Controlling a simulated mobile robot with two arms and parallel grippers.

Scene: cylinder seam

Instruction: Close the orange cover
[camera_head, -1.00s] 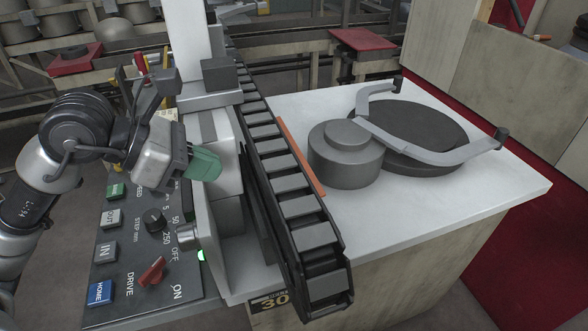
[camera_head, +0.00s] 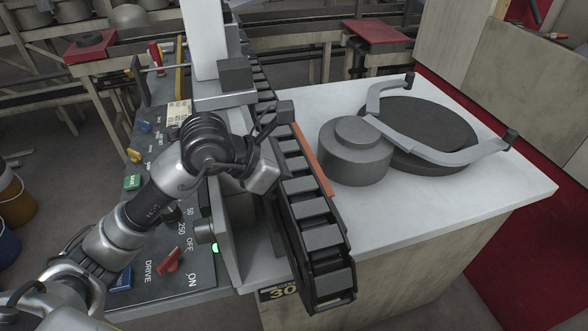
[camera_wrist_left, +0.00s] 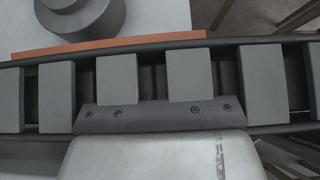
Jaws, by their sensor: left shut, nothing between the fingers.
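The orange cover shows as a thin orange strip (camera_head: 313,160) along the right side of the dark cable chain, at the white table's edge. In the left wrist view the orange strip (camera_wrist_left: 115,46) lies beyond the chain. My left gripper (camera_head: 266,172) is beside the chain's left side, on the near side of it from the cover. Its fingers are hidden in the head view; the wrist view shows its body (camera_wrist_left: 160,155) against the chain's links, with the fingertips out of sight. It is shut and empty. My right gripper is not in view.
The cable chain (camera_head: 312,207) runs between my left gripper and the orange strip. A grey stepped cylinder (camera_head: 355,155) and a dark disc (camera_head: 425,130) with a curved arm (camera_head: 440,155) stand on the white table (camera_head: 440,208). A control panel (camera_head: 185,265) lies under my left arm.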

